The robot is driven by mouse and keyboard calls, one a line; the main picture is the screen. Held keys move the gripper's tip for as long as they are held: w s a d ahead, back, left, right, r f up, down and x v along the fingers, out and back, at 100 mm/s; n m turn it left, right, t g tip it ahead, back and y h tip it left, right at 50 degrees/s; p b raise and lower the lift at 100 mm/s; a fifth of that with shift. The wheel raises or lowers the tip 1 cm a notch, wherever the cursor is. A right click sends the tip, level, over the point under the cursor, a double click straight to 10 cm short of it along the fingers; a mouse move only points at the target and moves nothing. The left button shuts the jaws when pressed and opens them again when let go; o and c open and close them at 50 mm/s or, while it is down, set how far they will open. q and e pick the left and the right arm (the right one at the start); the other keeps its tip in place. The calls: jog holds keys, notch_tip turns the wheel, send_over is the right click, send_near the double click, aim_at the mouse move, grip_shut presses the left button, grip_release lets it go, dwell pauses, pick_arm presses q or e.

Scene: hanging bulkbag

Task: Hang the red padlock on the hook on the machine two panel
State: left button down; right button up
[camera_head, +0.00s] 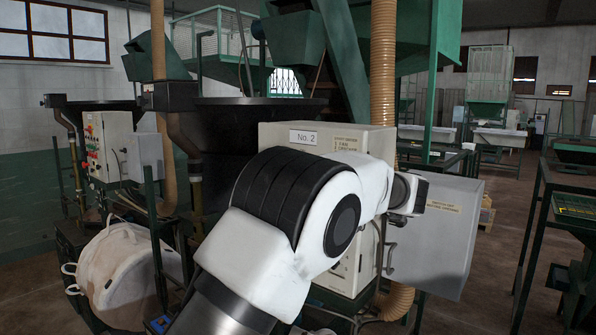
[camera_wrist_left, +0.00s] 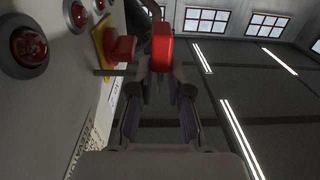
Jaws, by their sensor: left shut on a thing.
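The red padlock (camera_wrist_left: 162,52) is held between the fingertips of my left gripper (camera_wrist_left: 160,92) in the left wrist view. Its shackle is hard to make out. Beside it, to the left, the pale machine panel face (camera_wrist_left: 60,100) carries a red knob (camera_wrist_left: 121,48) on a yellow plate. A thin dark bar (camera_wrist_left: 104,72) sticks out near the knob; I cannot tell whether it is the hook. In the head view, my left arm covers much of the machine two panel (camera_head: 270,137), labelled No. 2, and the padlock and fingertips are hidden. My right gripper is not in view.
Round red lamps (camera_wrist_left: 28,45) line the panel close to the padlock's left. A grey box (camera_head: 435,240) stands at the panel's right, near my arm. A hose (camera_head: 383,70) runs behind. A white bulk bag (camera_head: 130,270) hangs at lower left. Open room shows right of the padlock.

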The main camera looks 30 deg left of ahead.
pick_arm(q)
jog(key=shift+w+d+r+t, duration=0.15)
jog(key=shift+w+t, duration=0.15)
jog(key=shift+w, duration=0.05)
jog(key=c, duration=1)
grip_release()
jog(key=shift+w, duration=0.1)
jog(key=shift+w+d+f+m, duration=0.15)
jog(key=shift+w+f, duration=0.2)
jog(key=shift+w, duration=0.2)
jog(key=shift+w+d+f+m, duration=0.1)
jog(key=shift+w+f+m, duration=0.05)
jog(key=shift+w+f, duration=0.3)
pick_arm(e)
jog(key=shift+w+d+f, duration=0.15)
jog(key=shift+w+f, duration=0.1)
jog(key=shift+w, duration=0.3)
